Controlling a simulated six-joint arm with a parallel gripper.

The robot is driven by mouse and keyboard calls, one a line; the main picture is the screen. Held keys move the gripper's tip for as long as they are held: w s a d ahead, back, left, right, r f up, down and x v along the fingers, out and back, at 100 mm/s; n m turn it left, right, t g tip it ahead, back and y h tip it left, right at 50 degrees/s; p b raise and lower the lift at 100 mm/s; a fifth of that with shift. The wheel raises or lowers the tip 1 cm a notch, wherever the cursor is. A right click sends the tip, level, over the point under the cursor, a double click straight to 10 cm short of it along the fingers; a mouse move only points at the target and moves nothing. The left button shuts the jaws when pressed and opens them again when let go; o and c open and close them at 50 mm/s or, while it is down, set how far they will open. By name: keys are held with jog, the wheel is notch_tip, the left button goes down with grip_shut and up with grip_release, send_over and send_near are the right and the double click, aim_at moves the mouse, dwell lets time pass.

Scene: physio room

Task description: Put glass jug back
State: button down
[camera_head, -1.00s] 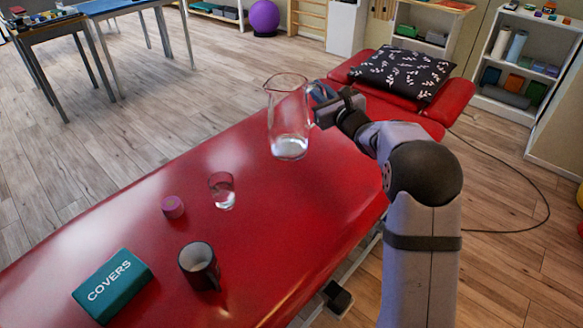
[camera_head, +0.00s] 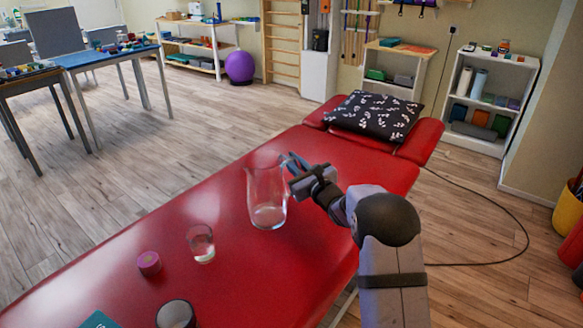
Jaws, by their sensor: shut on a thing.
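The glass jug (camera_head: 267,200) is clear and upright, with a little clear content at its bottom. It is at the middle of the red treatment table (camera_head: 330,262); I cannot tell whether its base touches the surface. My gripper (camera_head: 290,168) comes from the right and is shut on the jug at its upper right side, where the handle is. The fingers partly hide the handle.
A glass tumbler (camera_head: 201,243), a pink round container (camera_head: 149,263), a dark mug (camera_head: 176,314) and a teal box (camera_head: 99,320) stand left of the jug. A black patterned pillow (camera_head: 374,116) lies at the table's far end. The red surface between jug and pillow is clear.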

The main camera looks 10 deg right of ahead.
jog(key=shift+f, duration=0.9)
jog(key=c, duration=1.8)
grip_release()
jog(key=shift+f, duration=0.2)
jog(key=shift+o, duration=0.2)
jog(key=shift+s, duration=0.15)
jog(key=b+v, duration=0.1)
jog(key=v, duration=1.1)
